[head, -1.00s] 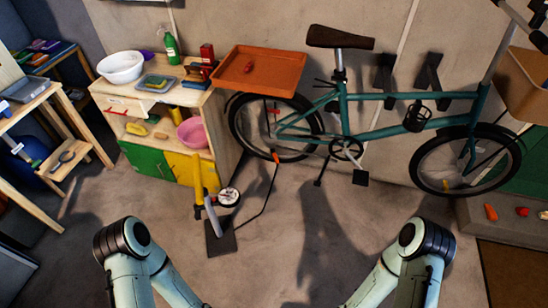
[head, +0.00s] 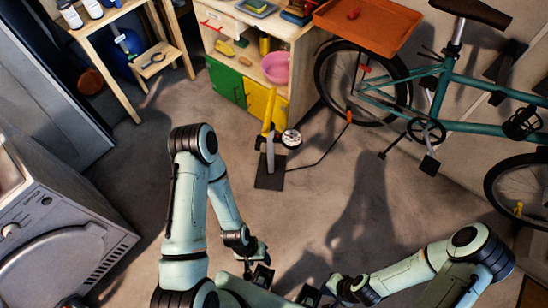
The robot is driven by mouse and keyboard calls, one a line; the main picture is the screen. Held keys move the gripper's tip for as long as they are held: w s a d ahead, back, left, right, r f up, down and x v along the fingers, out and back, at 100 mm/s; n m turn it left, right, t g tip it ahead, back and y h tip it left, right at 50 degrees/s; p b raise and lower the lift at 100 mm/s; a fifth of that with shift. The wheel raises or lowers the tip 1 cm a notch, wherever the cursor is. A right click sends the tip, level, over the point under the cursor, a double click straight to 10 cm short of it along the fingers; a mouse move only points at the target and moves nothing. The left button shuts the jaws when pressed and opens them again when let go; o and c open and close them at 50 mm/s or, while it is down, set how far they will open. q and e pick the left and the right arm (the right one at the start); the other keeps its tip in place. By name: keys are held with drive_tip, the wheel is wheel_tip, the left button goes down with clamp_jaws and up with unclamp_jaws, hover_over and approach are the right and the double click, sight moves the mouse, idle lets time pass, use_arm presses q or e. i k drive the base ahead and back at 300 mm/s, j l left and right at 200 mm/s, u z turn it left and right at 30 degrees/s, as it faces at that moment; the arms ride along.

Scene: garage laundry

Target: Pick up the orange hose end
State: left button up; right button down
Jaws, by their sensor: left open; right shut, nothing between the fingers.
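The orange hose end (head: 349,117) points up beside the lower part of the bicycle's rear wheel; I cannot tell whether it touches the wheel. A thin black hose (head: 322,157) runs from it along the floor to the yellow and grey floor pump (head: 268,138), which stands on a dark base plate and has a round gauge (head: 291,139). My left gripper (head: 262,272) is open and empty, low in the picture, well below the pump. My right gripper (head: 318,293) is shut and empty at the bottom edge, partly cut off. Both are far from the hose end.
The teal bicycle (head: 460,128) leans by the wall at the right. A wooden cabinet (head: 300,75) with green and yellow doors stands behind the pump. An orange tray (head: 370,25) overhangs near the rear wheel. A washing machine (head: 70,250) is at the left. The floor between is clear.

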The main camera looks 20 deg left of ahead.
sight(348, 108)
drive_tip(key=i+u, duration=0.1)
drive_tip(key=u, duration=0.4)
drive_tip(key=i+l+u, duration=0.65)
drive_tip(key=i+l, duration=0.6)
